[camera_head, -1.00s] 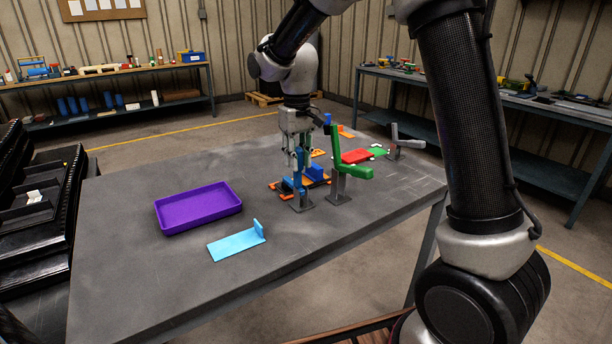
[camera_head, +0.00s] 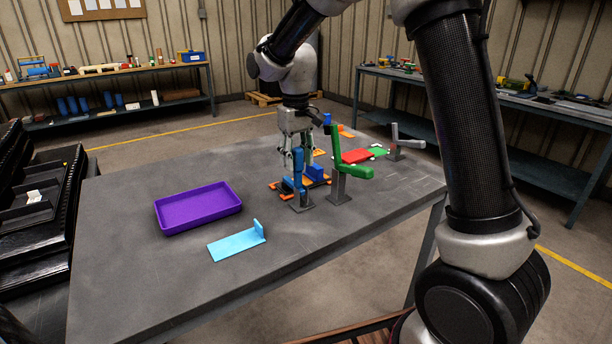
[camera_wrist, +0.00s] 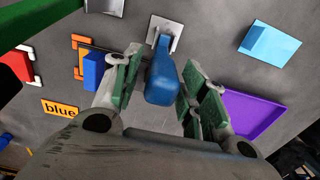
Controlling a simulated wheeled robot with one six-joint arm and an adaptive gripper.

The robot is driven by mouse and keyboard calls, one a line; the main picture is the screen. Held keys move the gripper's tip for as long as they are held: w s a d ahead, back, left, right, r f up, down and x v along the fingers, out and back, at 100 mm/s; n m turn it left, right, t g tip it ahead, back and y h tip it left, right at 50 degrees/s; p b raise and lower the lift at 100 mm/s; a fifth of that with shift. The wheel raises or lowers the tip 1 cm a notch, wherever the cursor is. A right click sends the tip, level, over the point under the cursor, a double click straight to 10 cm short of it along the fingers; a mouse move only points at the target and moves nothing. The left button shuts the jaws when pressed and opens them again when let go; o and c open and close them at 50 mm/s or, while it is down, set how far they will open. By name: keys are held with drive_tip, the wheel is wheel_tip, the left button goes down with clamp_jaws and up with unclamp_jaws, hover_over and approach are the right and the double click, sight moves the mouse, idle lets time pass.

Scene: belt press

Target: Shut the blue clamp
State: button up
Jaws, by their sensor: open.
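The blue clamp (camera_head: 298,166) stands near the middle of the table on a grey metal post, its blue lever upright. In the wrist view the blue lever (camera_wrist: 162,78) points up toward the camera, between my fingers, with its grey base plate beyond. My gripper (camera_head: 298,156) is above the clamp, pointing down, with its fingers apart on either side of the lever top. The wrist view shows green pads on the fingers and gaps beside the lever. A blue block (camera_head: 315,172) on an orange fixture lies behind the clamp, and an orange "blue" label (camera_wrist: 61,109) shows in the wrist view.
A grey clamp (camera_head: 394,140) and a red block (camera_head: 356,156) are farther right. A purple tray (camera_head: 198,208) and light-blue plate (camera_head: 236,244) lie left and in front.

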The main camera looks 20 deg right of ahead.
drive_tip(key=shift+r, duration=3.5)
drive_tip(key=shift+s+d+r, duration=0.15)
drive_tip(key=shift+s+d, duration=0.05)
drive_tip(key=shift+d, duration=0.05)
drive_tip(key=s+d+r+m+t, duration=0.1)
drive_tip(key=s+d+r, duration=0.2)
drive_tip(key=s+d, duration=0.4)
drive_tip(key=s+d+r+m+t, duration=0.1)
drive_tip(key=s+d+r, duration=0.2)
drive_tip(key=s+d, duration=0.35)
drive_tip(key=s+d+f+t, duration=0.1)
drive_tip(key=s+d, duration=0.1)
drive_tip(key=s, duration=0.6)
drive_tip(key=s+d+f+m+t, duration=0.1)
drive_tip(key=s+d+f, duration=0.1)
drive_tip(key=s, duration=0.6)
drive_tip(key=shift+d+f+m, duration=0.2)
drive_tip(key=shift+f+m, duration=0.1)
